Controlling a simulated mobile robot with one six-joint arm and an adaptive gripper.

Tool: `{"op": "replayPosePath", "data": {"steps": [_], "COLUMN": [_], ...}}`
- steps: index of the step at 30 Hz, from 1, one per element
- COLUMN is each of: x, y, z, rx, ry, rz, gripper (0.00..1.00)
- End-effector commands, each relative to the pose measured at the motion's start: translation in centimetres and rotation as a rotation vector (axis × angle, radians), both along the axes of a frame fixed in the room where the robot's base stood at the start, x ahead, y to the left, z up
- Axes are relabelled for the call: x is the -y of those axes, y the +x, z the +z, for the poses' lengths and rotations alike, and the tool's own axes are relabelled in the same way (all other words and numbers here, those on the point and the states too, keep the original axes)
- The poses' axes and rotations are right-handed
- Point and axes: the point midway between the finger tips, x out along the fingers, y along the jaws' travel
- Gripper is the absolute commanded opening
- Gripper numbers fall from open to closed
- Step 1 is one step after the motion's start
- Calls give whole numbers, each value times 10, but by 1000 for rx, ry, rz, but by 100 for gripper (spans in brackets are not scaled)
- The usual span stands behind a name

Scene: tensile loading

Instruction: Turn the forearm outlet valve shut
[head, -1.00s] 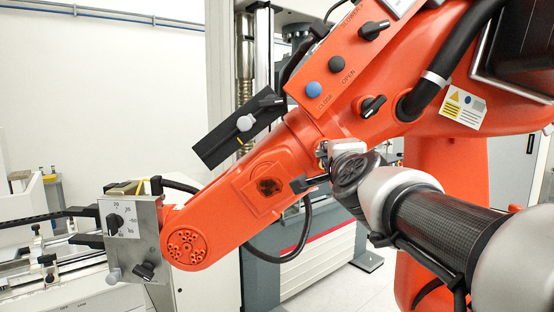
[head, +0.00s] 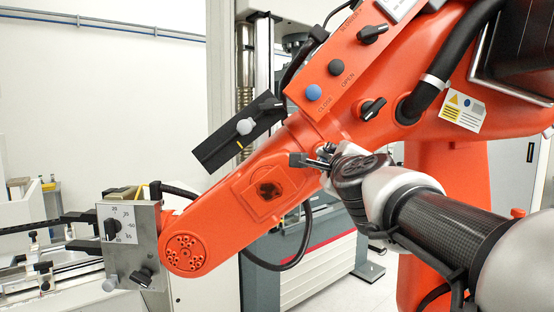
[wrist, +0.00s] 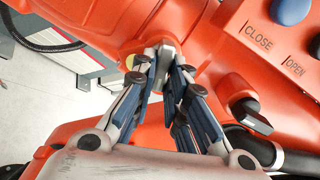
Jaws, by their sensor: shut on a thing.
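The forearm outlet valve shows in the wrist view as a small grey handle (wrist: 166,60) on the orange arm. My gripper (wrist: 160,82) is shut on this handle, with a fingertip on each side of it. In the head view my gripper (head: 318,158) reaches in from the right to the lower side of the orange forearm (head: 235,200). There its fingers and wrist hide most of the valve. A small yellowish round part (wrist: 130,62) sits just left of the handle.
A black hose (head: 300,240) hangs below the forearm. A grey block with a dial (head: 130,240) is at the forearm's left end.

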Motion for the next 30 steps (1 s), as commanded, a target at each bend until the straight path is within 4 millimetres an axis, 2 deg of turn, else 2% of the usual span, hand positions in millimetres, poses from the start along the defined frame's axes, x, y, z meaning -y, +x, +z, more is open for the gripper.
{"op": "replayPosePath", "data": {"steps": [11,12,20,30], "x": [0,0,0,0], "y": [0,0,0,-1], "z": [0,0,0,0], "rx": [1,1,1,1], "ry": [4,4,3,3], "rz": [0,0,0,0], "gripper": [0,15,32,33]}}
